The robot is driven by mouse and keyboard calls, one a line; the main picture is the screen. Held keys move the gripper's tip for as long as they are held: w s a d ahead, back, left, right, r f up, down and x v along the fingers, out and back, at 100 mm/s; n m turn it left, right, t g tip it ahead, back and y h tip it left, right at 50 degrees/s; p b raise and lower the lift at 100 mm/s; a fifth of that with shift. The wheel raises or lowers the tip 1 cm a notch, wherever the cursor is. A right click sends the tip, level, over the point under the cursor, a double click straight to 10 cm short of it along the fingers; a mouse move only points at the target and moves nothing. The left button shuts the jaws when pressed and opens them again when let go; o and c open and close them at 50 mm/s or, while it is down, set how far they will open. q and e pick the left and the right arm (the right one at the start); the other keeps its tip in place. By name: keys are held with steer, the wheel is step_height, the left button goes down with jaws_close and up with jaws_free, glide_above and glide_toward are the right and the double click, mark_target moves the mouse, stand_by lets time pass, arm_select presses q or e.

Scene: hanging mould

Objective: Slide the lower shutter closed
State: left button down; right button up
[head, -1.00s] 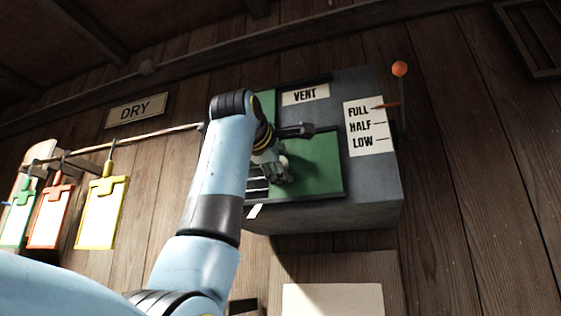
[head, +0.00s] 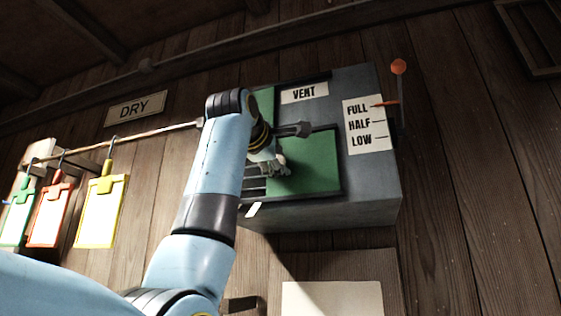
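The lower shutter (head: 312,165) is a green panel on the front of the grey vent box (head: 365,205). It covers the right part of the lower opening. Dark slats (head: 254,185) show uncovered at its left. My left gripper (head: 277,168) is in front of the shutter's left edge, partly hidden by my own wrist. Its fingers are small and dark here, so I cannot tell whether they are open or touch the shutter. A dark bar (head: 292,130) sticks out beside my wrist at the shutter's top edge. My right gripper is out of view.
Another green panel (head: 264,103) shows behind my arm, left of the VENT label (head: 304,93). An orange-knobbed lever (head: 399,68) stands at the box's right by the FULL, HALF, LOW plate (head: 367,127). Coloured tags (head: 102,205) hang from a rail at left.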

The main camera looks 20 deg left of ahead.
arm_select(q)
steer(key=a+p, duration=0.1)
steer(key=a, duration=1.4)
steer(key=shift+w+a+f, duration=0.15)
steer(key=shift+w, duration=0.2)
steer(key=c, duration=1.4)
jaws_free()
steer(key=o, duration=0.4)
steer(key=shift+s+a, duration=0.1)
steer(key=shift+a, duration=0.2)
steer(key=shift+o, duration=0.2)
steer(key=shift+d, duration=0.1)
steer(key=shift+d, duration=0.1)
